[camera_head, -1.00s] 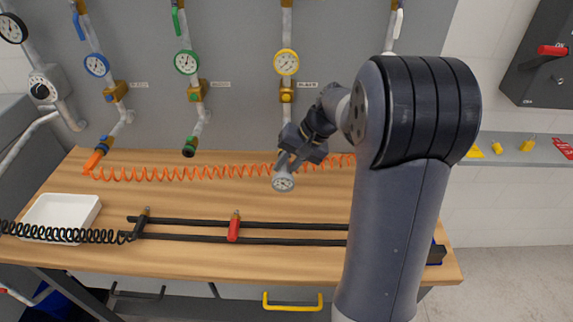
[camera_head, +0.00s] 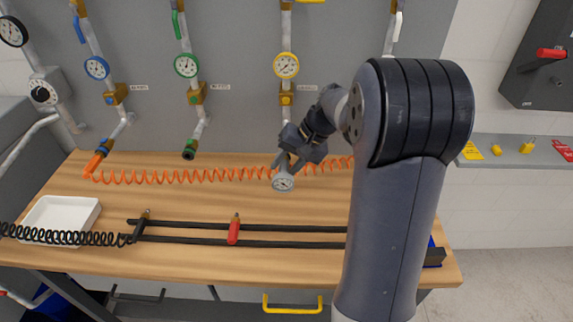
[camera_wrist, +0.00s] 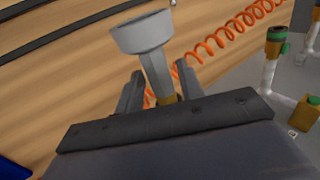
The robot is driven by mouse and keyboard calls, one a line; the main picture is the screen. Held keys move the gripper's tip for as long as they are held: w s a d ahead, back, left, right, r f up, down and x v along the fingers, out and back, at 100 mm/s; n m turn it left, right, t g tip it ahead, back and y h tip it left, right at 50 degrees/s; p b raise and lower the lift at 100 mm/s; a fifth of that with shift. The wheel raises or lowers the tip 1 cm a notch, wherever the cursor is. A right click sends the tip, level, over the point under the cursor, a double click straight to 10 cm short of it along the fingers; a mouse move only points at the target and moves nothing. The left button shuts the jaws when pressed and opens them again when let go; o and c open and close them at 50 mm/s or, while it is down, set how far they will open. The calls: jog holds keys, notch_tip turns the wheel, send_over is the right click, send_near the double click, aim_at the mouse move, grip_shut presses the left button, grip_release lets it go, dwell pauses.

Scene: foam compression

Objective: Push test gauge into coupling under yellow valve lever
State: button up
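My gripper (camera_head: 287,164) is shut on the test gauge (camera_head: 283,184), a grey round gauge with a white dial, held above the bench. In the wrist view the gauge (camera_wrist: 142,35) stands out between the two fingers, its stem running down between them with a brass-coloured part at the base. The yellow valve lever (camera_head: 310,1) barely shows at the top edge. Below it is a pipe with a yellow-rimmed gauge (camera_head: 286,65) and a brass block (camera_head: 286,99). The lower end of this pipe, with its coupling, is hidden behind my gripper and wrist.
A coiled orange hose (camera_head: 215,176) lies along the bench's back. The green line's coupling (camera_head: 189,153) hangs to the left. Black rails (camera_head: 180,223) with a red-handled piece (camera_head: 234,231) and a white tray (camera_head: 88,203) are in front. The wooden bench (camera_head: 205,197) is clear between hose and rails.

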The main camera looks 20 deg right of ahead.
jog(key=shift+o, duration=0.9)
jog(key=b+v, duration=0.1)
jog(key=v, duration=0.9)
jog(key=shift+r, duration=0.4)
jog(key=shift+s+d+f, duration=0.1)
jog(key=shift+f, duration=0.05)
jog(key=p+x, duration=0.1)
jog(key=x, duration=0.9)
jog(key=shift+f, duration=0.3)
jog(key=shift+s, duration=0.15)
